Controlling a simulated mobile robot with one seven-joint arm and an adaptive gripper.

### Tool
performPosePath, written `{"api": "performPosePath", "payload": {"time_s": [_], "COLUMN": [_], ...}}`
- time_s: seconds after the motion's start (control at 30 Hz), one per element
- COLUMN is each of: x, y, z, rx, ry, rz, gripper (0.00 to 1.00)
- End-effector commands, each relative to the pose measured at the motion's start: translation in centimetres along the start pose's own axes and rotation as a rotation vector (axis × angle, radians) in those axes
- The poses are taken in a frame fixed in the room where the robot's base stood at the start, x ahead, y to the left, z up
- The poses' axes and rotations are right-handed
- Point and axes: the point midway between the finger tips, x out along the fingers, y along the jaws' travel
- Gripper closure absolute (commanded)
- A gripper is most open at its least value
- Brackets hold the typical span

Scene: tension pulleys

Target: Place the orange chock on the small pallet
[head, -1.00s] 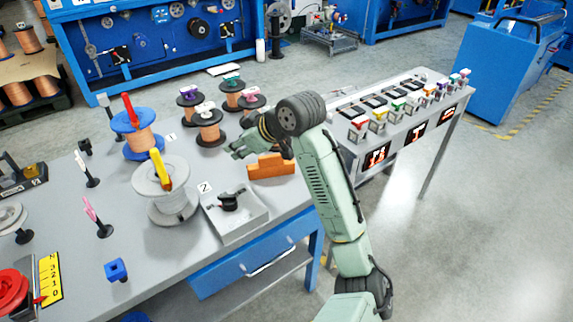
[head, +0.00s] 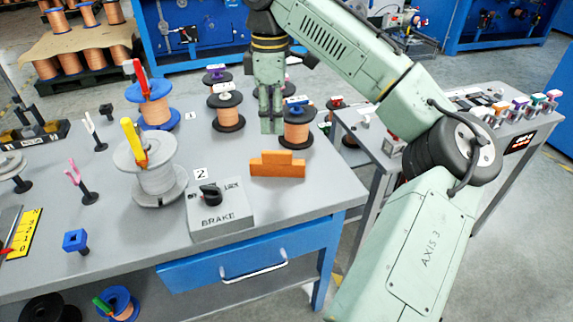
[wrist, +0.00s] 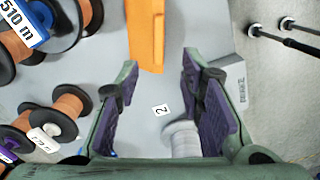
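The orange chock (head: 277,164), a stepped block, lies on the grey workbench right of the brake box. It also shows at the top of the wrist view (wrist: 146,30), beyond my fingertips. My gripper (head: 271,130) points down just behind the chock in the head view. In the wrist view my gripper (wrist: 160,75) is open with nothing between its pads. I cannot identify a small pallet for certain; a dark pallet (head: 75,66) carrying cardboard and copper spools stands on the floor at the back left.
Copper spools (head: 226,110) stand close around my gripper. The brake box (head: 220,212) and a grey spool with a yellow clamp (head: 150,165) are left of the chock. A second table (head: 352,126) stands to the right. Bare bench lies in front of the chock.

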Motion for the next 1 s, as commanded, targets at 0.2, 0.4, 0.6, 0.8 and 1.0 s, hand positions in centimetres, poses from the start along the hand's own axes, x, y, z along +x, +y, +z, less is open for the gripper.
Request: {"api": "performPosePath", "payload": {"time_s": [0.2,0.4,0.6,0.8,1.0], "x": [3.6,5.1,7.7,10.0,10.2], "y": [0.0,0.0,0.1,0.1,0.1], "z": [0.0,0.1,0.8,0.7,0.7], "rx": [-0.001,0.001,0.003,0.002,0.002], "ry": [0.002,0.002,-0.001,0.002,0.003], "rz": [-0.002,0.001,0.0,0.001,0.002], "gripper": [0.65,0.65,0.65,0.65,0.65]}}
